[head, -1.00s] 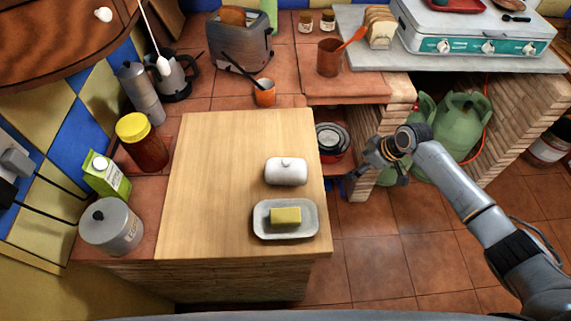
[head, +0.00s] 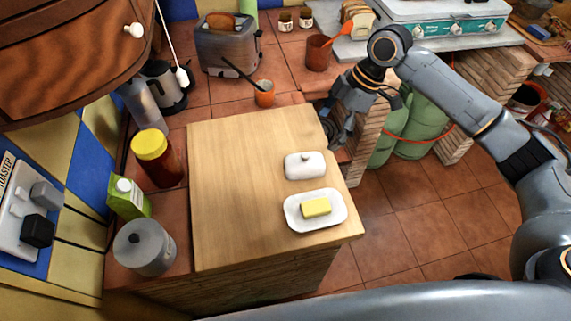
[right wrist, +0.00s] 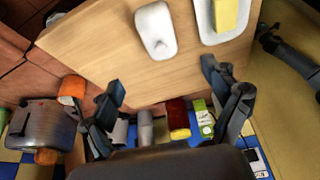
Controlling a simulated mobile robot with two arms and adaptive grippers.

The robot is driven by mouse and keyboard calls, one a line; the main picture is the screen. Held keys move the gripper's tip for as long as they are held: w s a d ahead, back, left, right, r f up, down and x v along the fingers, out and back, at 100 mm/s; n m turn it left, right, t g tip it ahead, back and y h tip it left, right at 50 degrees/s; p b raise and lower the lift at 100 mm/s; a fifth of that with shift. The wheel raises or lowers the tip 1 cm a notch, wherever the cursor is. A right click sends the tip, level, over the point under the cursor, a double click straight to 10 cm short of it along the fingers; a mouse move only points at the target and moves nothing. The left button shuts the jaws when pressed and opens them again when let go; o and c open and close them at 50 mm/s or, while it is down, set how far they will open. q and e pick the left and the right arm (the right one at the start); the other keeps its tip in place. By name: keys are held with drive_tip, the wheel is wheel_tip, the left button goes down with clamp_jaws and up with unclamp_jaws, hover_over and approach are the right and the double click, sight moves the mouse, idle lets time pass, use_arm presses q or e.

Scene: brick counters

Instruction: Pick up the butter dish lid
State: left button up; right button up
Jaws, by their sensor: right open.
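The butter dish lid (head: 305,166) is white with a small knob on top. It sits on the wooden board near its right edge, beside the dish. The butter dish (head: 337,211) is a white plate with a yellow block of butter (head: 316,207) on it. My right gripper (head: 333,126) is at the board's back right edge, behind the lid and apart from it. In the right wrist view the gripper (right wrist: 163,84) is open and empty, with the lid (right wrist: 156,30) beyond its fingertips and the dish (right wrist: 208,28) to the right.
The wooden board (head: 235,185) is bare on its left and middle. A yellow-lidded jar (head: 158,160), green carton (head: 128,198) and grey pot (head: 144,248) line the left.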

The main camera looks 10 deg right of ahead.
sight(309, 155)
drive_tip(key=p+x, duration=0.1)
drive_tip(key=x, duration=0.7)
drive_tip(key=shift+s+p, duration=0.1)
drive_tip(key=shift+p, duration=0.2)
drive_tip(key=shift+a+f, duration=0.2)
drive_tip(key=shift+f, duration=0.2)
drive_tip(key=p+x, duration=0.2)
drive_tip(key=x, duration=0.2)
drive_tip(key=shift+f, duration=0.5)
drive_tip(key=c, duration=1.5)
use_arm(q)
drive_tip(key=r, duration=0.2)
drive_tip(key=d+r, duration=0.1)
drive_tip(key=shift+d+r, duration=0.15)
drive_tip(key=shift+r, duration=0.25)
use_arm(e)
drive_tip(key=shift+o, duration=0.2)
drive_tip(key=shift+r, duration=0.1)
